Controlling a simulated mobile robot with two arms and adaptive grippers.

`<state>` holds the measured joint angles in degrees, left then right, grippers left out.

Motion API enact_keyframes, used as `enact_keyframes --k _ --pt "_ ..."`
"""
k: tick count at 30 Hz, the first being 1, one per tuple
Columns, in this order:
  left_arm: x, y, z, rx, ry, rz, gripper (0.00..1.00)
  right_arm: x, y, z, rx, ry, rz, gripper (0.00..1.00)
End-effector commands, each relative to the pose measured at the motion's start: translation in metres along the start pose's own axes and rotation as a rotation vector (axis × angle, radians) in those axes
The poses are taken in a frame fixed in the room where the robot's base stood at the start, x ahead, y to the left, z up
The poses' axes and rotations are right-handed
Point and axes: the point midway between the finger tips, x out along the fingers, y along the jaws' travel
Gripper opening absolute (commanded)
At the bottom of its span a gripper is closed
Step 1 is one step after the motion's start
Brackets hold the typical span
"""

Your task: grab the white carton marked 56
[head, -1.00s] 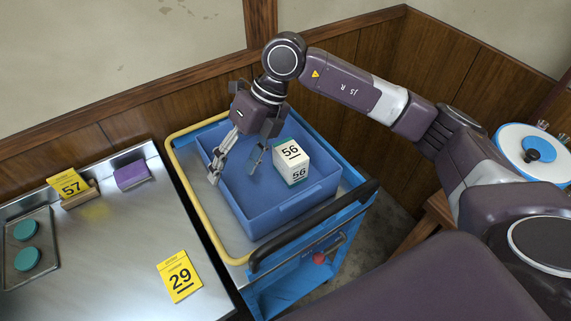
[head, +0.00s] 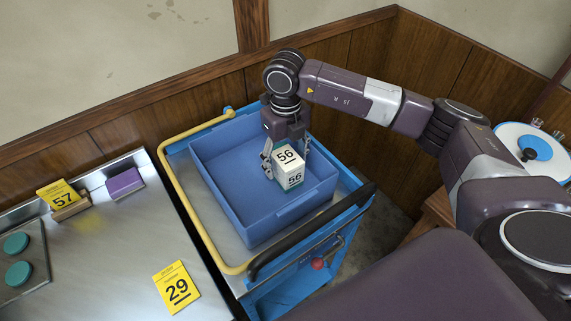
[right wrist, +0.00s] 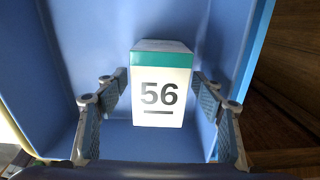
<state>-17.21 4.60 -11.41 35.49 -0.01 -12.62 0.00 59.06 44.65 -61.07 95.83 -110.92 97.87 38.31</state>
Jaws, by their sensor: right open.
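The white carton marked 56 (head: 289,167) has a teal band and stands in the blue bin (head: 222,203), near the bin's right side. My right gripper (head: 286,158) is open over the bin, with a finger on either side of the carton. In the right wrist view the carton (right wrist: 160,95) sits centred between the two open fingers (right wrist: 160,105), with a gap showing on each side. The far part of the gripper is partly hidden behind the carton in the head view. My left gripper is not in view.
The bin stands on a blue cart with a yellow rail (head: 190,205) and black handle (head: 310,232). A steel counter at left holds yellow cards 57 (head: 58,194) and 29 (head: 177,287) and a purple block (head: 125,184). A wood-panelled wall stands behind.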

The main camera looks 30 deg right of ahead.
Motion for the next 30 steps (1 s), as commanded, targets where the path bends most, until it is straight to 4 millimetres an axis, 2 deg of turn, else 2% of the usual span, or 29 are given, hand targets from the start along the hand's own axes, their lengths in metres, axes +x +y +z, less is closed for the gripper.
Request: enact_keyframes --k 7,20,30 --pt "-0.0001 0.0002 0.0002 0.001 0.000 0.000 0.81 0.0027 0.0003 0.0002 -0.001 -0.001 0.001 0.62" --pt "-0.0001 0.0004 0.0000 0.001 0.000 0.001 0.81 0.0022 0.0005 0.0003 -0.001 -0.001 0.001 0.15" --pt "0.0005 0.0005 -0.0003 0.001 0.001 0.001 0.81 -0.0013 0.0005 0.0008 -0.001 -0.003 0.001 0.13"
